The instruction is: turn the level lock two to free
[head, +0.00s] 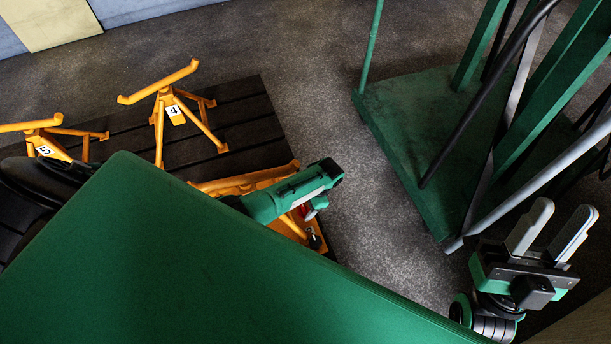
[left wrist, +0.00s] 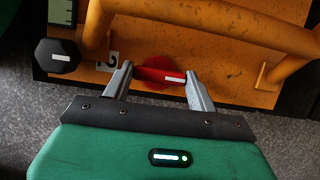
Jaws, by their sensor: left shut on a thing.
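A red lever (left wrist: 160,76) with a white mark and a round red base sits on an orange metal plate (left wrist: 232,83) in the left wrist view. A small black-and-white number label (left wrist: 107,62) beside it is partly covered by a finger and hard to read. My left gripper (left wrist: 160,80) is shut on the red lever, one finger at each end of it. In the head view my left gripper (head: 316,204) points down at the orange frame, with a bit of red (head: 309,215) showing below it. My right gripper (head: 564,212) is open and empty at the lower right.
Orange stands numbered 4 (head: 174,111) and 5 (head: 43,150) stand on a dark platform (head: 238,95). A green trolley (head: 405,150) carrying long bars stands at the right. In the left wrist view an orange tube (left wrist: 225,18) and a black knob (left wrist: 57,56) are near the fingers.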

